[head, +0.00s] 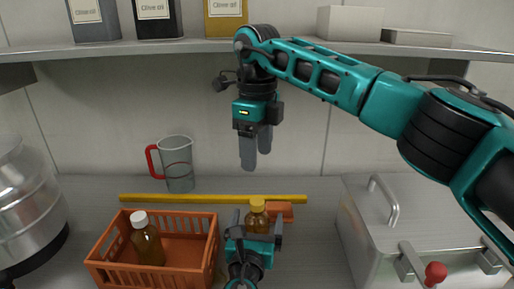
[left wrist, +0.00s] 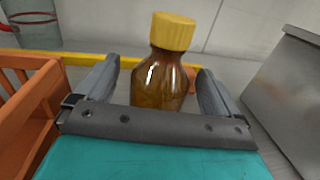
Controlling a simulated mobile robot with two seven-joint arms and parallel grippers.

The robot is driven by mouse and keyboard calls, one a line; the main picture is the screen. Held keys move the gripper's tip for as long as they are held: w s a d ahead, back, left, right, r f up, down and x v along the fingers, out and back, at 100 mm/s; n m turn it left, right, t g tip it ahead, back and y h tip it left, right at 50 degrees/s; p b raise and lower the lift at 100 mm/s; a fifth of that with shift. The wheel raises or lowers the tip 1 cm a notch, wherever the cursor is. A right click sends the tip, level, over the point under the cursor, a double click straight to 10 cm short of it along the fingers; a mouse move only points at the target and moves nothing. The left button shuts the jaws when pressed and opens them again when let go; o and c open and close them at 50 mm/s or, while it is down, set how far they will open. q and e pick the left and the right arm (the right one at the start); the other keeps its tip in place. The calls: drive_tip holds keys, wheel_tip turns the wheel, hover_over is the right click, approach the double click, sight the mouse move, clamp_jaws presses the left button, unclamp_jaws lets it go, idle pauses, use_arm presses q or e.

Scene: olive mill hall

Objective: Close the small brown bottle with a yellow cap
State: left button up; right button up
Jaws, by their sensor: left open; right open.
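The small brown bottle (head: 257,222) stands upright on the counter, right of the orange crate. Its yellow cap (head: 258,205) sits on top of the neck; I cannot tell how tightly. In the left wrist view the bottle (left wrist: 158,82) is between my open left fingers (left wrist: 158,88), with a gap at each side, and the yellow cap (left wrist: 173,31) rises above them. In the head view my left gripper (head: 257,226) hides the bottle's lower part. My right gripper (head: 256,150) is open and empty, pointing down above and behind the bottle, clear of the cap.
An orange crate (head: 97,250) at left holds a white-capped brown bottle (head: 147,240). A yellow bar (head: 160,198) and an orange object (head: 281,211) lie behind the brown bottle. A red-handled jug (head: 178,165) stands at the back. A metal box (head: 425,215) stands right; a shelf (head: 180,47) is overhead.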

use_arm(q)
drive_tip(key=s, duration=0.4)
drive_tip(key=s+a, duration=0.1)
drive_tip(key=s, duration=0.3)
drive_tip(key=s+a, duration=0.1)
drive_tip(key=s, duration=0.3)
drive_tip(key=shift+s, duration=0.4)
drive_tip(key=shift+s, duration=0.1)
